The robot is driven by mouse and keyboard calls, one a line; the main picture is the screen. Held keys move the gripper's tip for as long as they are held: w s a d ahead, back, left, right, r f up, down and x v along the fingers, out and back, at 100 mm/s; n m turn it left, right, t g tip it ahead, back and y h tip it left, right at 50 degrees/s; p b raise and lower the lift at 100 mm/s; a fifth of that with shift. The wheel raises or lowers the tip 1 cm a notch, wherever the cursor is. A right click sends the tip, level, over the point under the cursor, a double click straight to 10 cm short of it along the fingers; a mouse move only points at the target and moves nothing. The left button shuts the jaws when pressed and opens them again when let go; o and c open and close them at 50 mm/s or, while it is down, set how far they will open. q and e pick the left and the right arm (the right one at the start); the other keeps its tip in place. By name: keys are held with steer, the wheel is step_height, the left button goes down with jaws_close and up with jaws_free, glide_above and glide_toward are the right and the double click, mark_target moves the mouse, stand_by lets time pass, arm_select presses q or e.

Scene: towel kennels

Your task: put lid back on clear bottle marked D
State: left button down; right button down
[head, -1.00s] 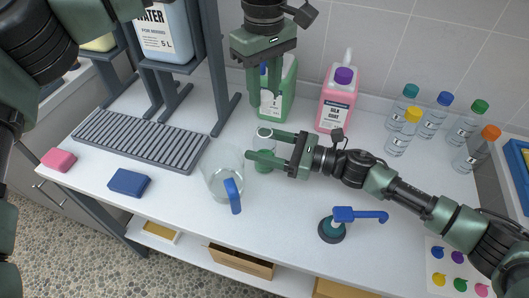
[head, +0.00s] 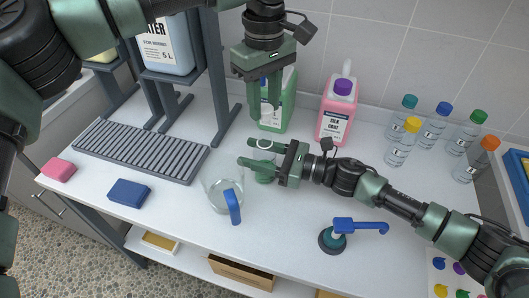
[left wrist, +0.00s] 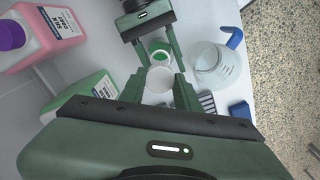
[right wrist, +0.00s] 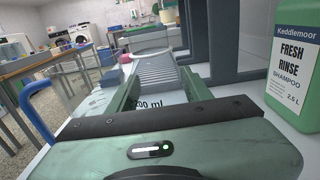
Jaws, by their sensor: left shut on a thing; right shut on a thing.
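In the left wrist view the open mouth of the bottle (left wrist: 160,50) shows below my left gripper. My left gripper (head: 266,112) points down above and behind the bottle. It is shut on a round white lid (left wrist: 158,86), apart from the bottle. In the right wrist view the bottle (right wrist: 150,103) shows "200 ml" between the fingers. I cannot see a letter D.
A clear jug with a blue handle (head: 233,207) stands just in front of the bottle. A green shampoo jug (head: 279,118) and a pink soap jug (head: 337,120) stand behind. A pump top (head: 345,228) and several capped bottles (head: 434,127) are to the right. A grey rack (head: 135,150) is left.

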arm_select(q)
glide_above(264, 137)
steer(key=shift+f, duration=2.25)
steer(key=shift+f, duration=0.1)
steer(key=shift+f, duration=0.8)
steer(key=shift+f, duration=0.6)
